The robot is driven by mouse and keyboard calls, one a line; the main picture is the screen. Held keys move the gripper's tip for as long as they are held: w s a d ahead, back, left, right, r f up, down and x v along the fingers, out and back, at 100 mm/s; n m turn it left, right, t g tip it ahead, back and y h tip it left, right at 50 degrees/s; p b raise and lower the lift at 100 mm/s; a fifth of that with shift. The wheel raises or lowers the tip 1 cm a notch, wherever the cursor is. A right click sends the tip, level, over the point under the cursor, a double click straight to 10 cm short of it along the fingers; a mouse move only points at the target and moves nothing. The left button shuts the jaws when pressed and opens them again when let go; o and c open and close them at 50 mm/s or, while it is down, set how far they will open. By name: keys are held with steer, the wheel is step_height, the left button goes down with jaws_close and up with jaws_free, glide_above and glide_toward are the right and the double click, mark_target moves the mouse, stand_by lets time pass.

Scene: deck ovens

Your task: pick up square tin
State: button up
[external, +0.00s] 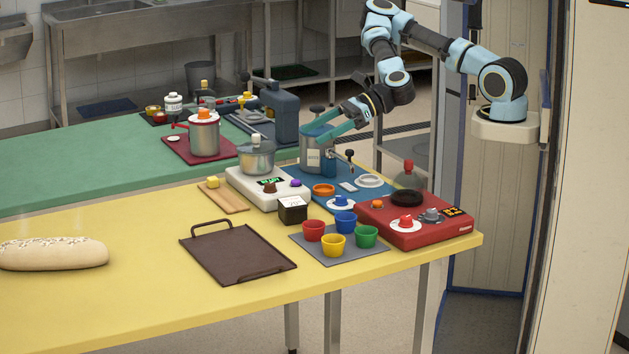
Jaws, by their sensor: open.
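A grey metal tin (313,159) with a pale label and a dark knob on top stands upright at the back of the blue board. I cannot tell clearly whether its body is square or round. My gripper (318,131) is open, reaching in from the upper right. Its two teal fingers are at the tin's upper part, one towards the far side and one across the near side. I cannot tell whether they touch it. A small dark square box (293,214) with a pale top stands farther forward, apart from my gripper.
A blue board (373,196) with small parts and a red hotplate unit (413,235) lie right of the tin. A lidded pot (257,158) on a white scale stands to its left. Several coloured cups stand in front.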

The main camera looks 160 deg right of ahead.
glide_toward(281, 213)
steer(key=shift+a+r, duration=0.4)
steer(key=shift+r, duration=0.15)
steer(key=shift+w+d+f, duration=0.1)
steer(key=shift+d+f, duration=0.15)
steer(key=p+x, duration=0.1)
steer(key=x, duration=0.3)
steer(key=shift+w+d+f, duration=0.15)
steer(key=p+x, duration=0.3)
steer(key=x, duration=0.1)
steer(key=shift+d+f, duration=0.15)
steer(key=shift+d, duration=0.15)
steer(key=shift+w+d+f, duration=0.2)
steer(key=shift+d+f, duration=0.2)
steer(key=shift+c, duration=0.4)
